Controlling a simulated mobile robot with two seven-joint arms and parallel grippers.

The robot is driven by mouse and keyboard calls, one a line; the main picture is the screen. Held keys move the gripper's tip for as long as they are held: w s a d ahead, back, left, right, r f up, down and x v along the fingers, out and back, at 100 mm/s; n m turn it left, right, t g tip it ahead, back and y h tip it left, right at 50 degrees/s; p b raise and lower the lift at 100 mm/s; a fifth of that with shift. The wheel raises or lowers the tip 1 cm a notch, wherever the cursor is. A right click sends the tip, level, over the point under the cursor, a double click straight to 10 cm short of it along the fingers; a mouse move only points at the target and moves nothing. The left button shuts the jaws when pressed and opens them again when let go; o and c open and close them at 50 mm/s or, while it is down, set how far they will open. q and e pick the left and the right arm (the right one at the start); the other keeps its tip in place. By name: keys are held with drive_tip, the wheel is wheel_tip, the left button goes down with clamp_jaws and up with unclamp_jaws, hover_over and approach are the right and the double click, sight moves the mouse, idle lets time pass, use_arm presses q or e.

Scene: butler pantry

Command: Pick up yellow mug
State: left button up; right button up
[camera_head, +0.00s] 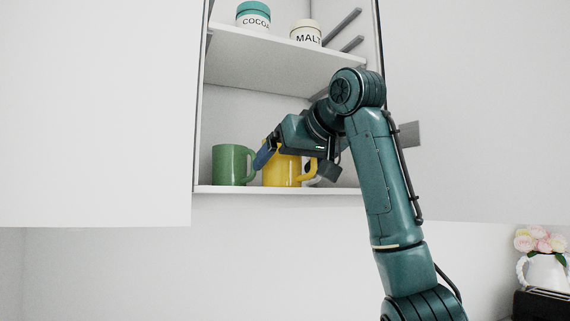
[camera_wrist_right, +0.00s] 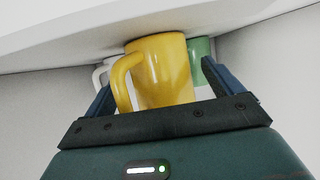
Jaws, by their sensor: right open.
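The yellow mug (camera_head: 281,172) stands upright on the lower shelf (camera_head: 225,189) of the open cabinet, its handle to the right. It fills the middle of the right wrist view (camera_wrist_right: 165,72). My right gripper (camera_head: 274,160) is at the mug, open, with one blue finger in front of its left side. In the wrist view the two fingers (camera_wrist_right: 160,90) are spread on either side of the mug, with the handle also between them. Whether either finger touches the mug is unclear. My left gripper is not in view.
A green mug (camera_head: 231,165) stands close on the left of the yellow mug. A white mug (camera_wrist_right: 103,72) shows behind it in the wrist view. Cocoa (camera_head: 253,16) and malt (camera_head: 306,33) jars stand on the upper shelf (camera_head: 285,50). A flower jug (camera_head: 543,272) is at lower right.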

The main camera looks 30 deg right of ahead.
drive_tip(key=c, duration=1.3)
drive_tip(key=shift+r, duration=0.1)
